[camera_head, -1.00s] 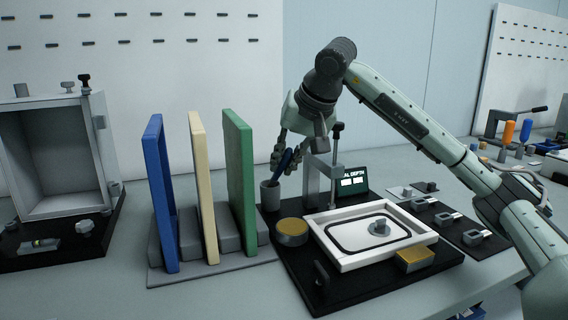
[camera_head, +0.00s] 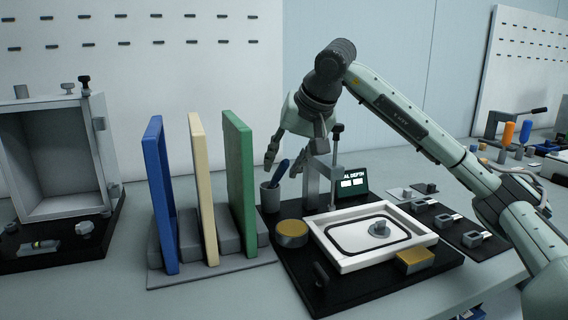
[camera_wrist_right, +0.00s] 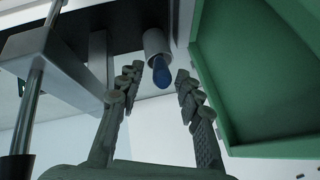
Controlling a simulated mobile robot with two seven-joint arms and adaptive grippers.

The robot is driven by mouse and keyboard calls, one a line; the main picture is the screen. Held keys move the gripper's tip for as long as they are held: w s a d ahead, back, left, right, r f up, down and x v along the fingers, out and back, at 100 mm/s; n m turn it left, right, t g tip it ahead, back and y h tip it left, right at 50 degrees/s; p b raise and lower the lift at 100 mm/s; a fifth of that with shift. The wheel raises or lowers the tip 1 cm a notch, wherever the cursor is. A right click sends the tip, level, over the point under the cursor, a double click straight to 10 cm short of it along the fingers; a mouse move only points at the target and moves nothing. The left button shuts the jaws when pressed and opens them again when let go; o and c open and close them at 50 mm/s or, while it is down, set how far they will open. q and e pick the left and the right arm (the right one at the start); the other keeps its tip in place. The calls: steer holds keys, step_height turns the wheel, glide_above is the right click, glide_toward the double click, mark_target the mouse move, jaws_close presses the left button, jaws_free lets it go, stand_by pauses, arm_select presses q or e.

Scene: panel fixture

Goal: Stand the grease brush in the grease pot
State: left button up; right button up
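The grease brush (camera_head: 280,172) has a blue handle and stands tilted in the grease pot (camera_head: 269,196), a small grey cup at the back left of the black base plate. In the right wrist view the blue handle (camera_wrist_right: 161,72) sticks out of the pale pot (camera_wrist_right: 154,44). The brush's lower end is hidden inside the pot. My right gripper (camera_head: 283,163) is open around the upper end of the handle, and its fingers are apart from it on both sides in the wrist view (camera_wrist_right: 158,85). My left gripper is not in view.
A green panel (camera_head: 239,170) stands upright close left of the pot, with cream and blue panels beyond. A grey clamp post (camera_head: 325,180) stands close right. A round yellow-topped tin (camera_head: 292,232) and a white frame (camera_head: 345,262) are in front.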

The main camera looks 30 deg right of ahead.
arm_select(q)
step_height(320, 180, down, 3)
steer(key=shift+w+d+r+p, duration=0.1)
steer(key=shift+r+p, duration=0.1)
steer(key=shift+p, duration=0.2)
arm_select(e)
steer(key=v, duration=1.2)
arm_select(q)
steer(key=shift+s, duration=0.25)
